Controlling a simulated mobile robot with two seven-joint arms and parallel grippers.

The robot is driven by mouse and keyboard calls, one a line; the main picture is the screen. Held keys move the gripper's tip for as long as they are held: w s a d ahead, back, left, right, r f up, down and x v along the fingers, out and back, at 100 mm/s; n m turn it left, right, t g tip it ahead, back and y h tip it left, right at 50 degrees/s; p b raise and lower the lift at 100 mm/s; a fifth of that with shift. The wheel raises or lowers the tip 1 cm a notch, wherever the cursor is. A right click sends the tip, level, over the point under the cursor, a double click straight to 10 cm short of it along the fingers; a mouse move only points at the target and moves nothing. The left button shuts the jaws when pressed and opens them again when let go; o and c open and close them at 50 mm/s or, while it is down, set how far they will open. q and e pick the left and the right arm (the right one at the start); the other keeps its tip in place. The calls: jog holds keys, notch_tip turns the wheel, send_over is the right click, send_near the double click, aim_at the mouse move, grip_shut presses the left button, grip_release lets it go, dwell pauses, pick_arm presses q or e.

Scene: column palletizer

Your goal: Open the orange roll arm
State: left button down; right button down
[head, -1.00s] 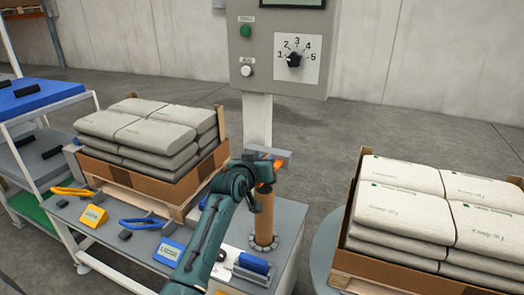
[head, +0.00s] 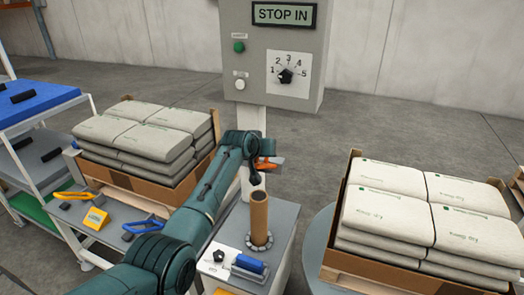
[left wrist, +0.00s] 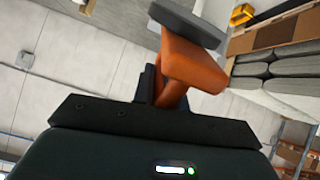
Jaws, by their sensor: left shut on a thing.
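The orange roll arm (head: 266,164) shows beside the machine's post, above and behind the brown cardboard tube (head: 259,216). The tube stands upright, its top end uncovered. My left gripper (left wrist: 158,88) is shut on the orange roll arm, which fills much of the upper middle of the left wrist view (left wrist: 192,65). A grey plate (left wrist: 186,22) sits at the arm's far end. In the head view my left arm mostly hides the gripper. My right gripper is not in view.
A grey control box (head: 270,50) with a dial and a "STOP IN" display stands behind. Stacked sacks stand on pallets at left (head: 150,130) and right (head: 420,215). Blue-handled (head: 143,228) and yellow tools lie on the left bench.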

pick_arm(q)
jog(key=shift+d, duration=0.1)
jog(key=c, duration=1.5)
grip_release()
jog(key=shift+o, duration=0.2)
jog(key=p+v, duration=0.1)
jog(key=v, duration=1.2)
